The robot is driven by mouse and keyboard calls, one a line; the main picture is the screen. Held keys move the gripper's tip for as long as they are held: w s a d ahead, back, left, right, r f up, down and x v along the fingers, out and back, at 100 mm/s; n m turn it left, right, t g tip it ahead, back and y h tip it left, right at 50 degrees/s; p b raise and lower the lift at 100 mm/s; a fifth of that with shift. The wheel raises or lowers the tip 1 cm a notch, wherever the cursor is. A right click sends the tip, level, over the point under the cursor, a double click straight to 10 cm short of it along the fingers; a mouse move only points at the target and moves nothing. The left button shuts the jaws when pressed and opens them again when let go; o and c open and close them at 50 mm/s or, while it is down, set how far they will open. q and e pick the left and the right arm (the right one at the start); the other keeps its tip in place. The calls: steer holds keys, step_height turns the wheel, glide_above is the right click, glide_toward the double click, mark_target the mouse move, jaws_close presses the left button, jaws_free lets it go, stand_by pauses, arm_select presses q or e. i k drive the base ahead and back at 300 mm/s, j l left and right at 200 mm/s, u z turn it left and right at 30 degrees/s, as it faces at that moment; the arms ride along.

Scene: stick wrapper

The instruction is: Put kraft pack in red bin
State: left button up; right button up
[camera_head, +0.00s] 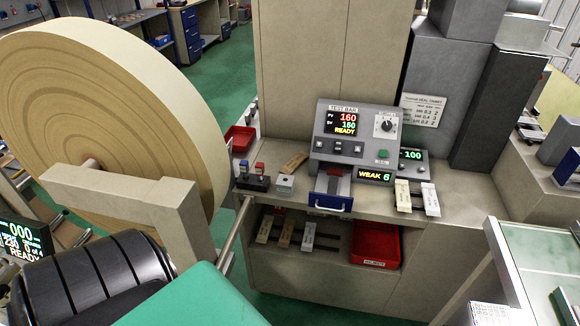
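A brown, kraft-coloured pack (294,162) lies tilted on the bench top, left of the grey test bar machine. Another tan pack (286,234) lies on the lower shelf between a cream pack (265,229) and a white pack (308,236). A red bin (376,243) with a label on its front sits at the right of that shelf; I see nothing clearly inside it. Neither of my grippers shows.
The test bar machine (359,135) reads READY, and a display reads WEAK 6. A blue-fronted drawer (331,202) juts out below it. Cream and white packs (403,195) lie at the right. A large paper roll (110,110) and green panel (195,300) fill the left foreground.

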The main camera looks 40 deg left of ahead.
mark_target(367, 245)
steer(key=u, duration=0.5)
steer(key=j+u, duration=0.1)
steer(key=u, duration=0.4)
steer(key=i+u, duration=0.1)
steer(key=u, duration=0.95)
steer(key=i+u, duration=0.1)
steer(key=u, duration=0.9)
steer(key=l+u, duration=0.1)
steer(key=u, duration=0.45)
steer(key=i+u, duration=0.1)
steer(key=u, duration=0.4)
steer(key=l+z, duration=0.6)
steer(key=z, duration=0.15)
steer(key=k+l+u, duration=0.1)
steer(key=l+u, duration=0.25)
steer(key=l, duration=0.55)
steer(key=l+z, duration=0.2)
steer(key=z, duration=0.25)
steer(key=i+l+z, duration=0.1)
steer(key=z, duration=0.35)
